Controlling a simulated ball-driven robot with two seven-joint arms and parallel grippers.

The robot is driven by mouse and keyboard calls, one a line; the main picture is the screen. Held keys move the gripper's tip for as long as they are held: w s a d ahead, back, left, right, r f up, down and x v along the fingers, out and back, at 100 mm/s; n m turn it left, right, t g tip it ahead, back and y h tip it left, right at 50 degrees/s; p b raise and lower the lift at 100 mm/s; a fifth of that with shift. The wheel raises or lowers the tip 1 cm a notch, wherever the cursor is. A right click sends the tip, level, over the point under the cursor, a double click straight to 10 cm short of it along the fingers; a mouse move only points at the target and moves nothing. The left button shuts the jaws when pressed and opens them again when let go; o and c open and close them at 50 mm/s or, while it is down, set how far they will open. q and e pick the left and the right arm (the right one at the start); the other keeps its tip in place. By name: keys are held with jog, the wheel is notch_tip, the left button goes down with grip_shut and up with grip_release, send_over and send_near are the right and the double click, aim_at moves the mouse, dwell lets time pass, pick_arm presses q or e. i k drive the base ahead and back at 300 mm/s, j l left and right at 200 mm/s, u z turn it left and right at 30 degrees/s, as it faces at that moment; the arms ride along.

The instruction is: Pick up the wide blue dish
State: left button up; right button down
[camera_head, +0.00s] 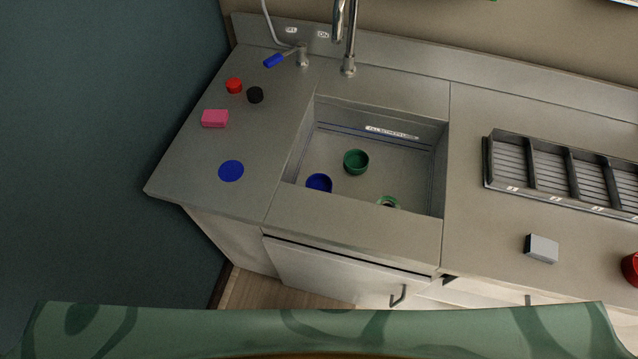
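A blue round dish (319,183) with raised walls sits in the sink, at its front left. Its lower part is hidden by the sink's front edge. A flat blue disc (231,171) lies on the counter left of the sink; I cannot tell whether it has a rim. A green round dish (356,161) stands in the middle of the sink. Another green-rimmed item (389,202) is mostly hidden behind the front edge. Neither of my grippers is in view.
The sink (408,174) is sunk into a grey counter (350,226) with a tap (349,50) behind it. A pink block (215,118), red cap (234,85) and black cap (255,95) stand left. A slotted rack (487,161), grey block (542,249) and red object (631,269) are right.

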aim_at(322, 182)
jog(key=k, duration=0.5)
jog(key=l+z, duration=0.35)
jog(key=i+l+z, duration=0.1)
jog(key=z, duration=0.25)
